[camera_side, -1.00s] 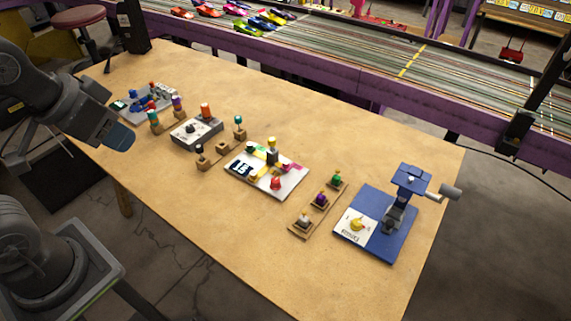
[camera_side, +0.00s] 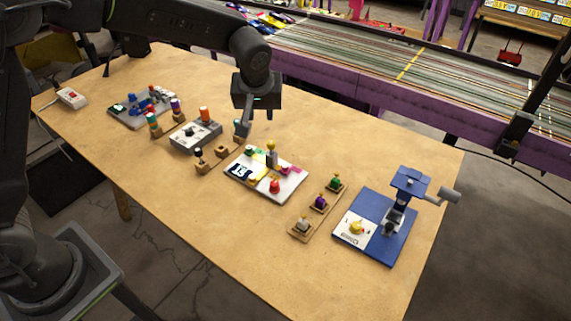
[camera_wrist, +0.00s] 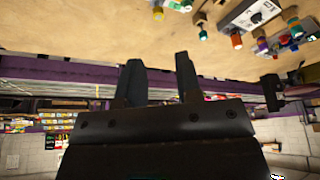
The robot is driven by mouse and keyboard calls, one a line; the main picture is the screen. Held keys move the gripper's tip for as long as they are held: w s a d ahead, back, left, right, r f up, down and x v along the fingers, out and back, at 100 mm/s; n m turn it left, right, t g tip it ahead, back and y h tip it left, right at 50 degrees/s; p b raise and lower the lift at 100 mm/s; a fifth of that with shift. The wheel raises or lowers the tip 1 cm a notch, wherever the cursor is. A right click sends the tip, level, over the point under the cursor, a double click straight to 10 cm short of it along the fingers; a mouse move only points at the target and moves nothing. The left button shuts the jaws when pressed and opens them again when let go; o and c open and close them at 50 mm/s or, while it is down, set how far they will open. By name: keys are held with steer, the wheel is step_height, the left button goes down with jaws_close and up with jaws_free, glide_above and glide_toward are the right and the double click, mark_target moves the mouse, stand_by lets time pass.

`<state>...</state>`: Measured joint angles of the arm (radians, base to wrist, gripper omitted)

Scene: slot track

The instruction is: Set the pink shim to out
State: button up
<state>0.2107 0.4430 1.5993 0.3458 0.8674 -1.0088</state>
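The white board (camera_side: 240,181) lies mid-table in the side view, with colored pieces on it. A pink piece (camera_side: 286,170) that looks like the shim sits near its right edge, beside a red knob (camera_side: 275,186). A post with a yellow top (camera_side: 271,147) stands at its back. Small print by the pink piece is too small to read. My gripper (camera_side: 244,128) points down, above and left of the board, near a teal-topped peg; I cannot tell whether they touch. In the wrist view its two fingers (camera_wrist: 161,75) are apart with nothing between. The pink piece cannot be made out there.
A wooden rail with several pegs (camera_side: 320,202) and a blue base with a lever fixture (camera_side: 393,240) stand to the right. A grey box with an orange knob (camera_side: 195,136) and a red-button box (camera_side: 71,97) are left. The table front is clear.

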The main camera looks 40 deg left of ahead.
steer(key=n, duration=0.2)
glide_toward(285, 166)
steer(key=shift+y, duration=0.4)
steer(key=x, duration=0.9)
steer(key=shift+w+d+f, duration=0.1)
steer(key=shift+d, duration=0.2)
jaws_close()
steer(key=shift+d, duration=0.1)
